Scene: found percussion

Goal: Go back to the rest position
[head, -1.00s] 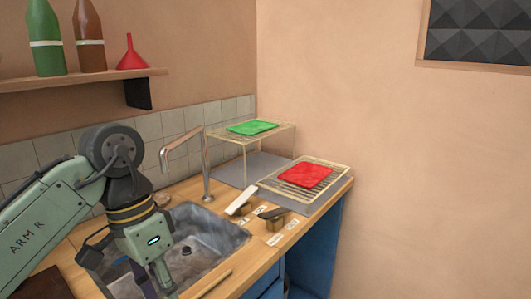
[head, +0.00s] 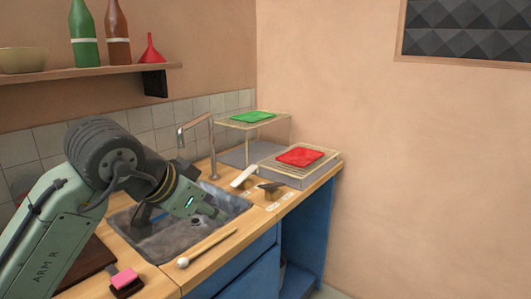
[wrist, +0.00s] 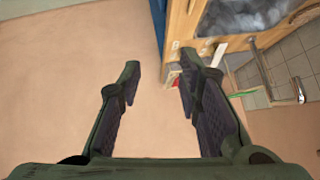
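My gripper (head: 212,211) is above the right part of the sink and points right and slightly down in the head view. In the wrist view its two dark fingers (wrist: 160,66) stand well apart with nothing between them. My green arm comes in from the lower left and covers part of the sink and counter in the head view. No marker for a rest position shows.
The sink (head: 165,237) is set in a wooden counter, with a tall tap (head: 212,150) behind. A white-headed beater (head: 183,262) and a pink-topped block (head: 124,277) lie at the front. A red pad (head: 300,156) and a green pad (head: 253,117) rest on wire racks.

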